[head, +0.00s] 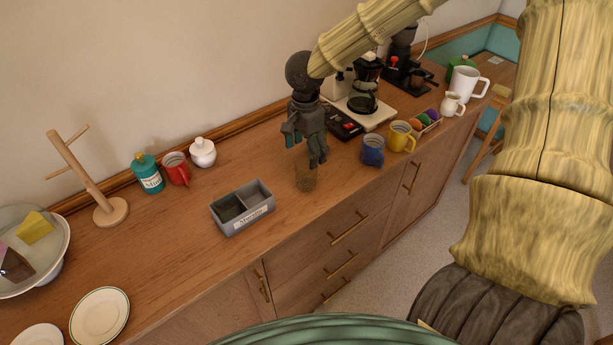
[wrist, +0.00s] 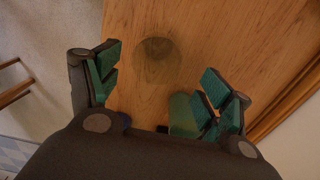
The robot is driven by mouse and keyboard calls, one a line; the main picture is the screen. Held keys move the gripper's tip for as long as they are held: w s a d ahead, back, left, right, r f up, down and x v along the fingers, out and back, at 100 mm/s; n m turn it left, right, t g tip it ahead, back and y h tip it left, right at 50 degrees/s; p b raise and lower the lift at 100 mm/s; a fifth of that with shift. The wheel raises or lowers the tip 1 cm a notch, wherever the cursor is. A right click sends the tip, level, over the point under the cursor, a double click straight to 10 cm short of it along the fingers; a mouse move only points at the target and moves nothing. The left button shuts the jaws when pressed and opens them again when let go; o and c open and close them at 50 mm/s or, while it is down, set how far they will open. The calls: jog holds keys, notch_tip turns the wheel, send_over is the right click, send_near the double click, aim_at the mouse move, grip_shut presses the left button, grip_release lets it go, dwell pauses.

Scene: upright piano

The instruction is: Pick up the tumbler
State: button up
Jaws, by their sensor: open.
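The tumbler (head: 305,178) is a small, see-through brownish glass standing on the wooden sideboard, near its front edge. In the wrist view the tumbler (wrist: 157,62) shows as a faint round shape, beyond the fingertips and roughly centred between the two fingers. My gripper (head: 304,152) is just above the tumbler in the head view, pointing down, with its fingers apart. In the wrist view my gripper (wrist: 158,84) has its green-padded fingers spread wide with nothing held between them. I cannot tell the exact gap between fingertips and glass.
A blue mug (head: 372,150) and a yellow mug (head: 400,136) stand to the right. A coffee maker (head: 365,103) is behind them. A red mug (head: 177,168) and white sugar pot (head: 203,152) stand back left.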

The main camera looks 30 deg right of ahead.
aim_at(306, 163)
jog(key=shift+s+f+p, duration=0.15)
jog(key=shift+f+p, duration=0.15)
jog(key=shift+f, duration=0.95)
jog(key=shift+s+f+p, duration=0.15)
jog(key=shift+f+p, duration=0.15)
jog(key=shift+f, duration=0.9)
jog(key=c, duration=1.5)
